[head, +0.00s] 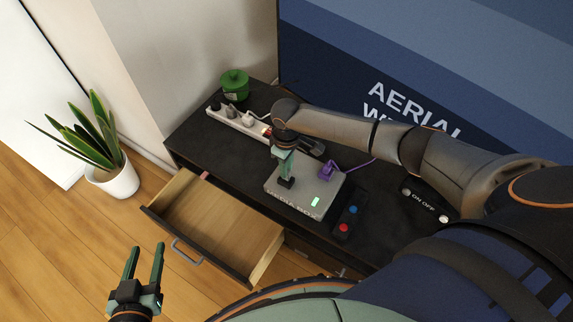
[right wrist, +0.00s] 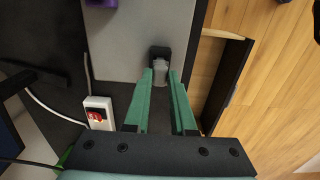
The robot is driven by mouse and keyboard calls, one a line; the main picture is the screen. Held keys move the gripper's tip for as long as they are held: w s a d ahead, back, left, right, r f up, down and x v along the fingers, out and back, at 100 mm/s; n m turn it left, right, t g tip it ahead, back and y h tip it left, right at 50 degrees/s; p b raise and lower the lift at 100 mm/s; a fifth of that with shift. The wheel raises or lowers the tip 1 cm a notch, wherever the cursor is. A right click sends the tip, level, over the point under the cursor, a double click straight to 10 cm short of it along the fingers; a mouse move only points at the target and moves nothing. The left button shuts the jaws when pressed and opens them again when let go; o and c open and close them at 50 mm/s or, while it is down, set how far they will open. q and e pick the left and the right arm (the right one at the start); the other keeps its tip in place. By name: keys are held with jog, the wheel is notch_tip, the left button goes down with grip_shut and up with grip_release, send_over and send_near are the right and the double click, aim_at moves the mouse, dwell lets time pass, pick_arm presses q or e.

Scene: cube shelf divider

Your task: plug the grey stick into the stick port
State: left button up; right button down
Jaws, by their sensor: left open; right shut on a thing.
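The grey stick (right wrist: 160,74) is pinched between the fingertips of my right gripper (right wrist: 161,80) in the right wrist view. Its far end meets a black socket-like block (right wrist: 160,52), seemingly the stick port, on the grey box (head: 306,193). I cannot tell how deep the stick sits in it. My left gripper (head: 145,265) is open and empty above the floor at lower left.
An open, empty wooden drawer (head: 215,222) juts out below the black desk (head: 205,145). A white power strip (head: 240,122), green pot (head: 234,83), purple plug (head: 326,172) and red-and-blue button panel (head: 349,212) are on the desk. A potted plant (head: 116,180) stands at left.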

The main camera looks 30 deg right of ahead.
jog(key=shift+f, duration=0.55)
jog(key=c, duration=0.7)
grip_release()
jog(key=shift+r, duration=0.15)
notch_tip(320, 180, up, 5)
jog(key=p, duration=0.5)
